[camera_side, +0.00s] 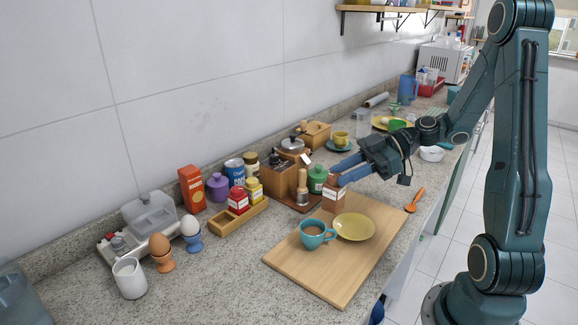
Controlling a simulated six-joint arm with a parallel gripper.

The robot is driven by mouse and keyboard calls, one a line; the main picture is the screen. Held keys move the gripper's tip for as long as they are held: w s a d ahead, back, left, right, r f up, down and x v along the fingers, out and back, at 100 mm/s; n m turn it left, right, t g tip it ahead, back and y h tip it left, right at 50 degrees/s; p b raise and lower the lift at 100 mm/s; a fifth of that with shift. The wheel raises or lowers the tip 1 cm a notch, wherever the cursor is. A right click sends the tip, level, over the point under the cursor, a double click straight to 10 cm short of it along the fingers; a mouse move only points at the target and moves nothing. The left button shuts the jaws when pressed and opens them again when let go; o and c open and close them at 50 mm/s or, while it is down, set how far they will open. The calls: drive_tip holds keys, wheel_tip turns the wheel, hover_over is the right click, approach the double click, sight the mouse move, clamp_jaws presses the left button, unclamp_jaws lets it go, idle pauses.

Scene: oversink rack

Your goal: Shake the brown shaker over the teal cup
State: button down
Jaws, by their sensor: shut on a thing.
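The teal cup (313,234) stands upright on the wooden board (340,274), with a brown drink in it. The brown shaker (333,199) has a pale label and is at the fingertips of my gripper (338,180). My gripper is shut on the shaker near its top. The shaker looks roughly upright, behind and slightly right of the cup, by the board's far edge. I cannot tell whether its base touches the surface. The fingers hide part of its top.
A yellow saucer (355,227) lies right of the cup on the board. A green jar (317,180) and a tamper (302,187) stand close behind. An orange spoon (415,200) lies to the right. Sauce bottles (238,200) stand in a wooden tray at left.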

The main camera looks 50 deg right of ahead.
drive_tip(key=shift+g, duration=0.3)
drive_tip(key=shift+s+a+r, duration=0.2)
drive_tip(key=shift+r, duration=0.4)
drive_tip(key=shift+s+a+r, duration=0.2)
drive_tip(key=shift+s+r, duration=0.05)
drive_tip(key=shift+r, duration=0.35)
drive_tip(key=shift+s+a+r, duration=0.2)
drive_tip(key=shift+r, duration=0.4)
drive_tip(key=shift+w+a+f+n, duration=0.1)
drive_tip(key=shift+n, duration=0.2)
drive_tip(key=shift+w+a+f+g+h, duration=0.25)
drive_tip(key=shift+a+f+g+h, duration=0.25)
drive_tip(key=shift+h, duration=0.3)
drive_tip(key=shift+w+a+f+g+h, duration=0.25)
drive_tip(key=shift+g+h, duration=0.35)
drive_tip(key=shift+h, duration=0.2)
drive_tip(key=w+a+f+g+h, duration=0.4)
drive_tip(key=g+h, duration=0.6)
drive_tip(key=h, duration=0.3)
drive_tip(key=shift+a+f+h, duration=0.4)
drive_tip(key=shift+a+f, duration=0.3)
drive_tip(key=shift+f, duration=0.65)
drive_tip(key=shift+h, duration=0.3)
